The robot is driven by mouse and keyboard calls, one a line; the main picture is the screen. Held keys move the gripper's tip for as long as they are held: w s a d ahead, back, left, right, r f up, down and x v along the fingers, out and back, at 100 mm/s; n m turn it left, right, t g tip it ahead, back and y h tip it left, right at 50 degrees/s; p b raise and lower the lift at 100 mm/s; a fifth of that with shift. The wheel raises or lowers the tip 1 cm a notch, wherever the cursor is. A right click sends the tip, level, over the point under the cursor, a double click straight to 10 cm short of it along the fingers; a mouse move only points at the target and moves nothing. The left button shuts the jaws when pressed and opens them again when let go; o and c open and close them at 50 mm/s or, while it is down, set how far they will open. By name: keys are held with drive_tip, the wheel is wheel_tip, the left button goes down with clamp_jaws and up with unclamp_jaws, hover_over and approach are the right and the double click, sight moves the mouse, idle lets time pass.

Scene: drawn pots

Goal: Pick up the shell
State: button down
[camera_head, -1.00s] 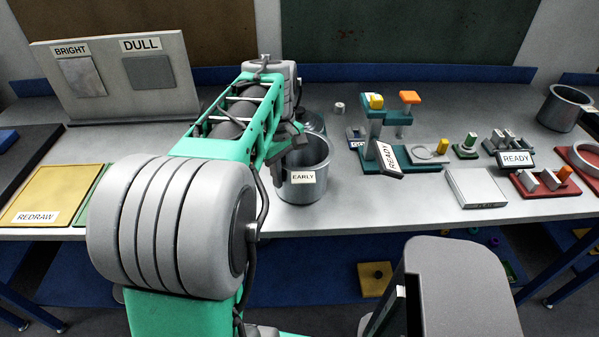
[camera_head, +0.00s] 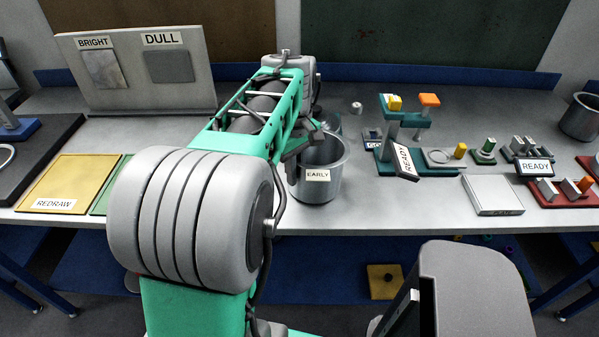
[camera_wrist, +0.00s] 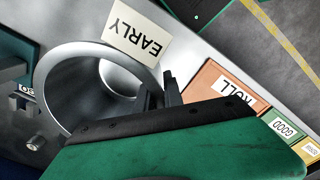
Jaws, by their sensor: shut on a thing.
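The shell looks to be the open grey metal pot (camera_head: 316,192) with the EARLY label, at the middle of the bench in the head view. It appears upright, and I cannot tell whether it is off the bench top. In the wrist view its open mouth and inner wall (camera_wrist: 72,85) show at the left. My gripper (camera_wrist: 172,92) is at the pot's rim beside the label, with its dark fingers shut on the pot wall.
A teal stand (camera_head: 420,165) with a READY label is to the right, near a grey block (camera_head: 492,195). A yellow REDRAW panel (camera_head: 70,185) lies left. The bench front between panel and pot is partly hidden by my arm.

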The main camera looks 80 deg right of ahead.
drive_tip(key=w+a+r, duration=0.3)
drive_tip(key=w+r, duration=0.3)
drive_tip(key=w+a+r+b, duration=0.1)
drive_tip(key=w+a+r, duration=0.2)
drive_tip(key=w+r, duration=0.3)
drive_tip(key=shift+a+r, duration=0.2)
drive_tip(key=shift+a, duration=0.1)
drive_tip(key=shift+w, duration=0.1)
